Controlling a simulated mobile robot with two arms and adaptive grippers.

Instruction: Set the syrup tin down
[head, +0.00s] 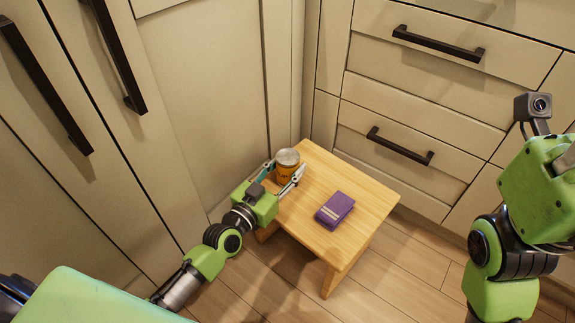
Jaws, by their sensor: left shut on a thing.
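The syrup tin (286,167) is a small orange tin with a silvery lid. It is upright at the back left of a small wooden stool (355,205). My left gripper (285,174) reaches in from the left and is shut on the tin, one finger on each side. I cannot tell whether the tin's base touches the stool top. My right arm (510,230) is at the right edge; its gripper fingers are not in view.
A purple box (335,209) with pale stripes lies on the stool, right of the tin. Cream cupboards (205,85) with black handles stand close on the left and behind, with drawers (400,150) at the back right. The stool's front right is clear.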

